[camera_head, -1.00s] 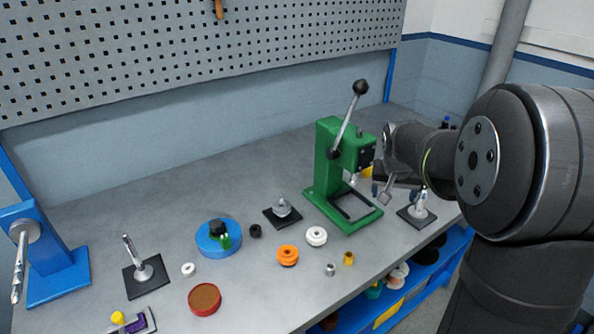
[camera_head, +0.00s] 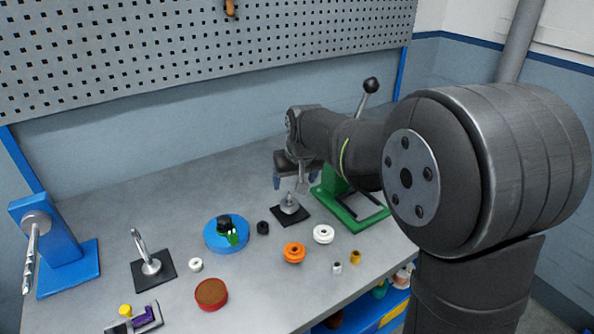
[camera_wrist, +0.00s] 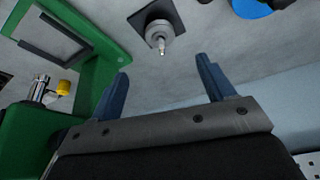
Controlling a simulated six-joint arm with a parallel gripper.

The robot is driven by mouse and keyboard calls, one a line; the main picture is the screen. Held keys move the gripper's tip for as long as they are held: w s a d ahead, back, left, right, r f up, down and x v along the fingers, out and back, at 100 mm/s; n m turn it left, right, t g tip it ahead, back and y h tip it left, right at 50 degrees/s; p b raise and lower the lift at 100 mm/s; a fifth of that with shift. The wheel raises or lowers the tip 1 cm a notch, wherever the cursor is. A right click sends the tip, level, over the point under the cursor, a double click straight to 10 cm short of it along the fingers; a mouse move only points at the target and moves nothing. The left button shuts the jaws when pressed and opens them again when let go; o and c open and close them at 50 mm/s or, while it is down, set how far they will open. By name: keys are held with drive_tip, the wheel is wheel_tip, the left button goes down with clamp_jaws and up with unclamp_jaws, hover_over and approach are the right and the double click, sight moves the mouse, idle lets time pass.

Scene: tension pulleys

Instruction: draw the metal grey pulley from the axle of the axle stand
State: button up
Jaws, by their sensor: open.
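The metal grey pulley (camera_head: 289,204) sits on a short upright axle on the black square base of the axle stand (camera_head: 281,217), left of the green press. In the wrist view the grey pulley (camera_wrist: 158,30) shows with the pale axle tip (camera_wrist: 162,49) pointing towards the camera, and the dark base plate (camera_wrist: 173,13) behind it. My gripper (camera_head: 294,184) is above and just behind the stand. Its two blue fingers are apart and empty in the wrist view (camera_wrist: 164,72). The pulley is beyond the fingertips, roughly in line with the gap, and not touched.
The green press (camera_head: 350,210) stands close on the right, partly hidden by my arm; its frame (camera_wrist: 88,70) is near one finger. A blue round holder (camera_head: 213,243), black piece (camera_head: 263,228), orange pulley (camera_head: 294,252) and white pulley (camera_head: 323,234) lie around.

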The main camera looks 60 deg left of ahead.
sight(290, 203)
drive_tip(key=x, duration=1.3)
drive_tip(key=shift+d, duration=0.1)
drive_tip(key=shift+r, duration=0.1)
drive_tip(key=c, duration=1.1)
drive_tip(key=shift+r, duration=1.9)
drive_tip(key=shift+r, duration=1.6)
drive_tip(key=shift+r, duration=0.1)
drive_tip(key=shift+r, duration=0.35)
drive_tip(key=shift+r, duration=0.1)
